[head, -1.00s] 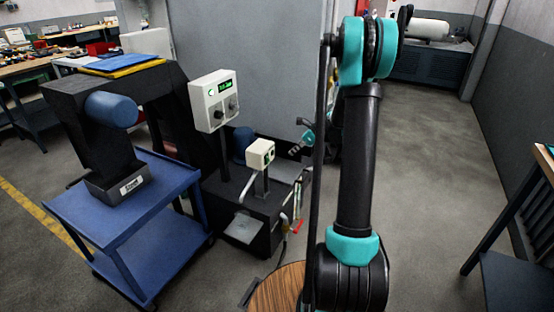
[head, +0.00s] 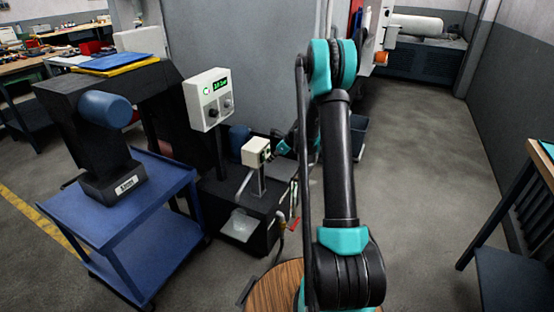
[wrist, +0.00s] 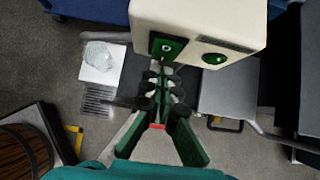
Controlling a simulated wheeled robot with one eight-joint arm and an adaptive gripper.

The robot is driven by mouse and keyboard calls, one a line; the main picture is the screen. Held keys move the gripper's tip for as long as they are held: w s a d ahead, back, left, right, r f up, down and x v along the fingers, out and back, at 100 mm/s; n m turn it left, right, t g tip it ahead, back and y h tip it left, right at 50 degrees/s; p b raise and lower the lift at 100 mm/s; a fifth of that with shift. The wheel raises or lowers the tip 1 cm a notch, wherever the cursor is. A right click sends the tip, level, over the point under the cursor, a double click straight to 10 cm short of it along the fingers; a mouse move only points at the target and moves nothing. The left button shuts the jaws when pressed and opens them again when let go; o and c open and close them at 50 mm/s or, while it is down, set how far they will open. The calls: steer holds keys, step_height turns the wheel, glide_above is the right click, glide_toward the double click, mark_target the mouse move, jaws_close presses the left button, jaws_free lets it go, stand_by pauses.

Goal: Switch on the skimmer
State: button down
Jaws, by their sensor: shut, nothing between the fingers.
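The skimmer is a low black unit (head: 235,205) on the floor, with a small cream switch box (head: 255,151) on a post above it. In the wrist view the cream box (wrist: 200,18) fills the top. Its near face carries a dark green square plate with a switch (wrist: 167,47) and a round green button or lamp (wrist: 214,59). My gripper (wrist: 162,78) is shut and empty, its tips just below the square plate; I cannot tell whether they touch it. In the head view my gripper (head: 281,149) is close to the right side of the box.
A taller cream control panel (head: 209,99) with a green display stands behind left. A blue cart (head: 75,205) holding a dark machine is at left. A grey panel (head: 230,45) stands behind. Open floor (head: 420,150) lies to the right.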

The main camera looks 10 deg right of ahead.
steer(key=shift+w+a, duration=0.2)
steer(key=shift+a, duration=0.1)
steer(key=shift+w+a+f, duration=0.2)
steer(key=shift+a, duration=0.05)
steer(key=shift+r, duration=0.2)
steer(key=shift+r, duration=0.65)
